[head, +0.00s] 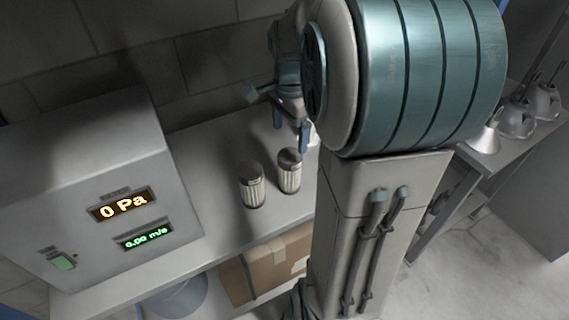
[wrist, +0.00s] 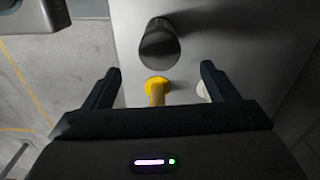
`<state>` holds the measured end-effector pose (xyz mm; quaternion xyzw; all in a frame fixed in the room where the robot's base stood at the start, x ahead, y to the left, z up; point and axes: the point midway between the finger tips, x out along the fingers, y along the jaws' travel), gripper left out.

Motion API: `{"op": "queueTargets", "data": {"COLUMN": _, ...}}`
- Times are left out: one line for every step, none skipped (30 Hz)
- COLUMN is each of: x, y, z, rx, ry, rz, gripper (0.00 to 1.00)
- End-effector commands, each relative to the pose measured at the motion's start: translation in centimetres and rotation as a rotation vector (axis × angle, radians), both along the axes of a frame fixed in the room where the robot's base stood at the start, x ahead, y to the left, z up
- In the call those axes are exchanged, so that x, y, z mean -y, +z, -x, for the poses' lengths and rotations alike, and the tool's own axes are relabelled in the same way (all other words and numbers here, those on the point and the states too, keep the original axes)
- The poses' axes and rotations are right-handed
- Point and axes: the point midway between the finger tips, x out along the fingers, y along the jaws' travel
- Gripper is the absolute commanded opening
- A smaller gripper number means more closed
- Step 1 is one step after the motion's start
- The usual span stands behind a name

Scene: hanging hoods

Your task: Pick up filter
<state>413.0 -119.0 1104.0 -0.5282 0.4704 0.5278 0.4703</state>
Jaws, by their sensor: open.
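Two filters stand upright on the grey bench in the head view, pale ribbed cylinders with dark caps: a left one (head: 251,187) and a right one (head: 289,172). My gripper (head: 291,136) is open above and behind them, its fingers pointing down, the nearer fingertip just above the right filter's cap. In the wrist view, my open gripper (wrist: 160,69) has nothing between its fingers that I can see held. A dark-capped cylinder (wrist: 159,43), perhaps a filter, stands beyond the fingertips. I cannot tell which filter it is.
A yellow round-topped piece (wrist: 156,88) shows between the fingers in the wrist view. A grey box with displays (head: 110,200) fills the bench's left. A cardboard box (head: 267,268) sits below. Metal hoods (head: 515,120) stand on a bench at right. A wall rises behind.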

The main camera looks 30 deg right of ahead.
Motion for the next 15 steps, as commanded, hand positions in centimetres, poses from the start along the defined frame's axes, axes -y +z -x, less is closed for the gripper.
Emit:
{"op": "queueTargets", "data": {"x": 0.1, "y": -1.1, "z": 0.2, "rx": -0.005, "ry": -0.004, "rz": -0.002, "gripper": 0.80}}
{"op": "queueTargets", "data": {"x": 0.2, "y": -1.7, "z": 0.2, "rx": -0.006, "ry": -0.005, "rz": -0.002, "gripper": 0.80}}
{"op": "queueTargets", "data": {"x": 0.2, "y": -2.6, "z": 0.2, "rx": -0.007, "ry": -0.007, "rz": -0.003, "gripper": 0.80}}
{"op": "queueTargets", "data": {"x": 0.3, "y": -3.2, "z": 0.2, "rx": -0.006, "ry": -0.008, "rz": -0.002, "gripper": 0.80}}
{"op": "queueTargets", "data": {"x": 0.3, "y": -3.8, "z": 0.2, "rx": -0.006, "ry": -0.009, "rz": -0.002, "gripper": 0.80}}
{"op": "queueTargets", "data": {"x": 0.3, "y": -4.5, "z": 0.3, "rx": -0.006, "ry": -0.010, "rz": -0.002, "gripper": 0.80}}
{"op": "queueTargets", "data": {"x": 0.4, "y": -5.0, "z": 0.2, "rx": -0.005, "ry": -0.010, "rz": -0.002, "gripper": 0.80}}
{"op": "queueTargets", "data": {"x": 0.4, "y": -5.5, "z": 0.2, "rx": -0.005, "ry": -0.010, "rz": -0.002, "gripper": 0.80}}
{"op": "queueTargets", "data": {"x": 0.4, "y": -6.0, "z": 0.2, "rx": -0.004, "ry": -0.010, "rz": -0.002, "gripper": 0.80}}
{"op": "queueTargets", "data": {"x": 0.3, "y": -6.3, "z": 0.2, "rx": -0.004, "ry": -0.009, "rz": -0.002, "gripper": 0.80}}
{"op": "queueTargets", "data": {"x": 0.3, "y": -6.6, "z": 0.1, "rx": -0.003, "ry": -0.009, "rz": -0.002, "gripper": 0.80}}
{"op": "queueTargets", "data": {"x": 0.3, "y": -6.8, "z": 0.1, "rx": -0.002, "ry": -0.008, "rz": -0.002, "gripper": 0.80}}
{"op": "queueTargets", "data": {"x": 0.3, "y": -7.0, "z": 0.1, "rx": -0.002, "ry": -0.008, "rz": -0.002, "gripper": 0.80}}
{"op": "queueTargets", "data": {"x": 0.3, "y": -7.1, "z": 0.1, "rx": -0.002, "ry": -0.007, "rz": -0.002, "gripper": 0.80}}
{"op": "queueTargets", "data": {"x": 0.2, "y": -7.3, "z": 0.1, "rx": -0.002, "ry": -0.006, "rz": -0.001, "gripper": 0.80}}
